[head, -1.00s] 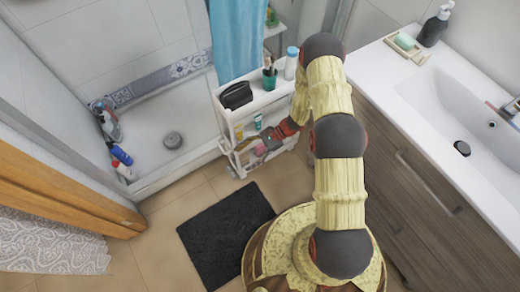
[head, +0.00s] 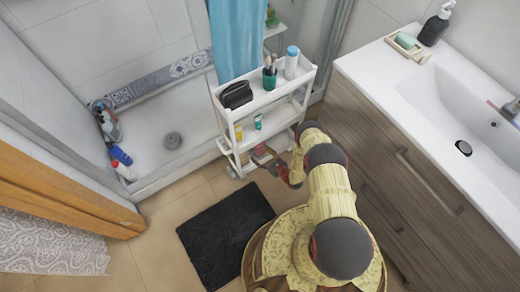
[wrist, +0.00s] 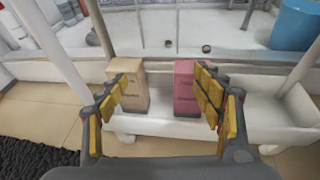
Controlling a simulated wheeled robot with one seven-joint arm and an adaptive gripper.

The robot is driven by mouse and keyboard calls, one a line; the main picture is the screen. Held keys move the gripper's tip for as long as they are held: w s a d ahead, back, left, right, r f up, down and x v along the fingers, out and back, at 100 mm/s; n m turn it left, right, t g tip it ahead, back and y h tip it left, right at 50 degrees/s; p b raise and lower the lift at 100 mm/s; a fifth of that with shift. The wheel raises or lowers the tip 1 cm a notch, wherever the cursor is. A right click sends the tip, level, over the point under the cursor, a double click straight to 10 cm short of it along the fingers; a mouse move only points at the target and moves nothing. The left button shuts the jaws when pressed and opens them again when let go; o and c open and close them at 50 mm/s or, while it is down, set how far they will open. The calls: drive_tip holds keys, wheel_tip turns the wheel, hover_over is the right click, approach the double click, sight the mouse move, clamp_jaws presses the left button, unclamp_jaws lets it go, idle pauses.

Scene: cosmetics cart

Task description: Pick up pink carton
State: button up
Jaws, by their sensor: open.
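The pink carton (wrist: 186,92) stands upright on the cart's bottom shelf in the wrist view; the right finger hides part of its right side. A beige carton (wrist: 129,88) stands to its left, partly behind the left finger. My gripper (wrist: 164,90) is open and empty, its fingers spread in front of the two cartons. In the head view the pink carton (head: 260,149) shows small on the low shelf, and my gripper (head: 273,164) is low at the cart's front side. I cannot tell whether a finger touches a carton.
The white cart (head: 226,127) has a black pouch (head: 236,95), a green cup (head: 269,81) and a bottle (head: 291,62) on top. Small items stand on its middle shelf. A wooden cabinet (head: 395,165) is to the right. A black mat (head: 226,235) lies on the floor.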

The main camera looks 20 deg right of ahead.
sight(261, 145)
drive_tip(key=d, duration=0.1)
drive_tip(key=w+d+m+h, duration=0.1)
drive_tip(key=d+f+t, duration=0.1)
drive_tip(key=shift+w+d+h, duration=0.2)
drive_tip(key=shift+w+h, duration=0.15)
drive_tip(key=shift+h, duration=0.05)
drive_tip(key=b+x, duration=0.1)
drive_tip(key=x, duration=0.2)
drive_tip(key=b+x, duration=0.2)
drive_tip(key=x, duration=0.1)
drive_tip(key=shift+w+d+f+b, duration=0.1)
drive_tip(key=shift+w+f+b, duration=0.05)
drive_tip(key=shift+w+b, duration=0.2)
drive_tip(key=shift+w, duration=0.35)
drive_tip(key=c, duration=1.5)
drive_tip(key=shift+o, duration=0.2)
